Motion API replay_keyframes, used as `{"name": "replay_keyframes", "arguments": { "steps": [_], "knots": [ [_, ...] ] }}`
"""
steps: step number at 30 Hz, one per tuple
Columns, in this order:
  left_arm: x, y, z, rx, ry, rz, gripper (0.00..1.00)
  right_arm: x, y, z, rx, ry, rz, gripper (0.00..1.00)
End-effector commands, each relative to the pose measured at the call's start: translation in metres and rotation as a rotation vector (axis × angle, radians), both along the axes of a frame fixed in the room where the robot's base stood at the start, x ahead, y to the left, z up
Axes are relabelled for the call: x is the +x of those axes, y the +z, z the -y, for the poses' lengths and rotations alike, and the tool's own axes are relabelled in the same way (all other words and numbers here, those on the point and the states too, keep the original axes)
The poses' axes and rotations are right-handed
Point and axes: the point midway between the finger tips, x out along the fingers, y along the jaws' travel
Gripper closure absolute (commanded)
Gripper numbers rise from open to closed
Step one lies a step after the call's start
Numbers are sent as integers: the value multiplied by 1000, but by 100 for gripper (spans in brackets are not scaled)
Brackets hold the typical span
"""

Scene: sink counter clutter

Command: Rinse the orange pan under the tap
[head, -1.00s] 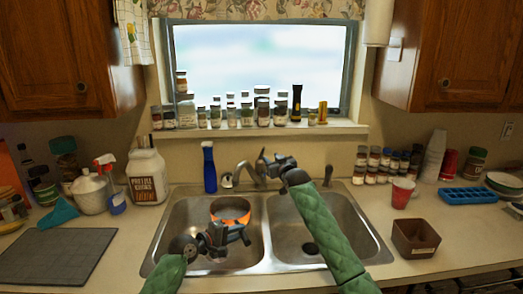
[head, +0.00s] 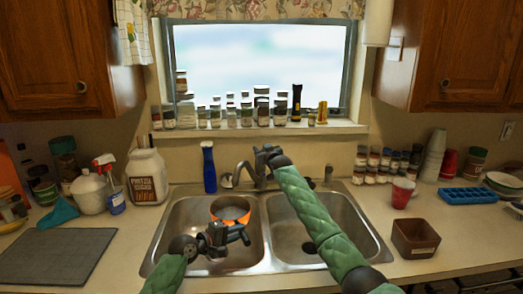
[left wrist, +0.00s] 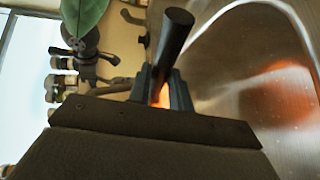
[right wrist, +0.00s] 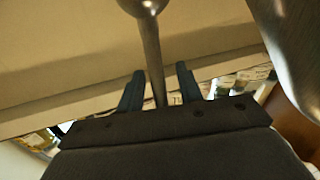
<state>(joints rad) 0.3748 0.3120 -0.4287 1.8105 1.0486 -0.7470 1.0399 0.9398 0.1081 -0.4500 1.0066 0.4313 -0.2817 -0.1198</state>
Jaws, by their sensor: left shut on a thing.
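The orange pan (head: 231,213) is over the left sink basin, its grey inside facing up. My left gripper (head: 232,236) is at its near side, shut on the pan's dark handle, which stands between the fingers in the left wrist view (left wrist: 174,40). The metal tap (head: 243,172) rises behind the sink, its spout end near the pan's far side. I make out no water stream. My right gripper (head: 266,154) is at the top of the tap. In the right wrist view its fingers (right wrist: 160,88) are apart, with a metal rod of the tap (right wrist: 152,55) between them, gaps on both sides.
The right basin (head: 290,235) is empty under my right arm. A red cup (head: 402,193) and a brown box (head: 415,238) stand on the right counter. Several jars line the sill. A grey mat (head: 55,257) lies at left.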

Motion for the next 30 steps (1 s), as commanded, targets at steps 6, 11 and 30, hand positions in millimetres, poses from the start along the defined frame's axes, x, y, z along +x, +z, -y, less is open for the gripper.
{"name": "replay_keyframes", "arguments": {
  "steps": [6,11,30],
  "knots": [
    [0,2,0,0,0,3,100,2,1,-1,-1,0,1,64],
    [0,2,0,-1,0,2,100,2,1,0,-1,0,1,74],
    [0,2,0,-1,0,2,100,13,6,-2,-26,0,-139,100]
  ]
}}
